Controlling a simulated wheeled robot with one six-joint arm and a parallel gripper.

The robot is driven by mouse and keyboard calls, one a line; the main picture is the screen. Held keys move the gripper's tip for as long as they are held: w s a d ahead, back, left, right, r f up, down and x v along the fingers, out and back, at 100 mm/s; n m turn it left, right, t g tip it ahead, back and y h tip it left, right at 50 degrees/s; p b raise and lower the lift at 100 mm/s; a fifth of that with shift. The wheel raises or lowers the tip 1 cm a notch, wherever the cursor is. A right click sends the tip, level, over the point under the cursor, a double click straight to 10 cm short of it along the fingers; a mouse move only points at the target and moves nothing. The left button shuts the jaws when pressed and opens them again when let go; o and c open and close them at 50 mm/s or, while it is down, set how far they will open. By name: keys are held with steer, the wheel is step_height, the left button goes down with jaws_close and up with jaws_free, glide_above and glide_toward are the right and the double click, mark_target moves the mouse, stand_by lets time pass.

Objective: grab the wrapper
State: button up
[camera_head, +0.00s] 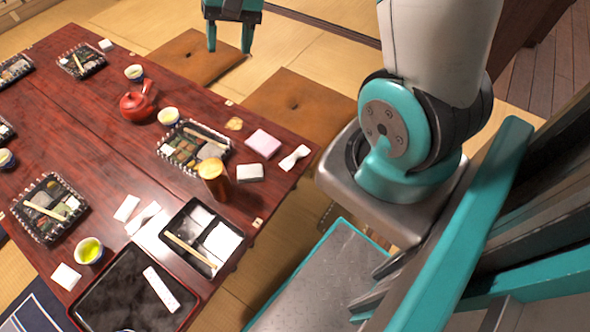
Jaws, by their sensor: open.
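My gripper (229,44) hangs at the top of the view, fingers pointing down. It is open, with nothing seen between the fingers, above the far cushion beyond the table. Which piece is the wrapper is not certain. A white twisted paper piece (294,157) lies near the table's right corner, beside a pale pink folded cloth (262,144). A similar twisted white paper (143,217) lies near the front, next to a flat white piece (127,208). My gripper is apart from all of these.
The dark red table (110,135) holds several bento boxes, including a black one (182,219), a red teapot (138,104), a brown cylinder (216,188), cups and a black tray (110,296). Brown cushions (290,105) lie on tatami at the right.

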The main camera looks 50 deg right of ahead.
steer(key=w+d+f+m+b, duration=0.1)
steer(key=d+f+m+b, duration=0.3)
steer(key=d+f, duration=0.5)
steer(key=d+f+m+b, duration=0.4)
steer(key=d+f, duration=0.1)
steer(key=f, duration=0.8)
steer(key=m+b, duration=0.4)
steer(key=b, duration=0.1)
glide_toward(295, 154)
steer(key=shift+m+y, duration=0.4)
step_height(295, 154, down, 4)
steer(key=b, duration=0.4)
steer(key=b+x, duration=0.1)
steer(key=x, duration=0.2)
steer(key=b+x, duration=0.2)
steer(key=x, duration=0.1)
steer(key=shift+a+r, duration=0.2)
steer(key=shift+a, duration=0.05)
steer(key=shift+r, duration=0.1)
jaws_close()
steer(key=shift+r, duration=0.15)
